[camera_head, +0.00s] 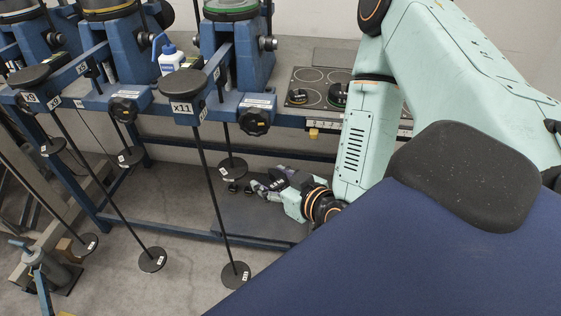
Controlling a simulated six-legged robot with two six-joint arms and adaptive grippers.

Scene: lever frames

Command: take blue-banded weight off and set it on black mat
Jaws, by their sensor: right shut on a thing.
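My right gripper (262,189) reaches down below the bench edge, beside the hanging rods. It is shut on a small dark weight (248,189), which is partly hidden by the fingers. No blue band can be made out on it at this size. A similar small dark piece (234,187) shows just left of it, below a round hanger plate (232,168). The black mat (310,75) with pale circle outlines lies on the bench at the upper middle. My left gripper is not in view.
More levers and rods hang at left. A blue-and-white bottle (172,61) stands on the bench. A grey plate (260,219) lies below my gripper.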

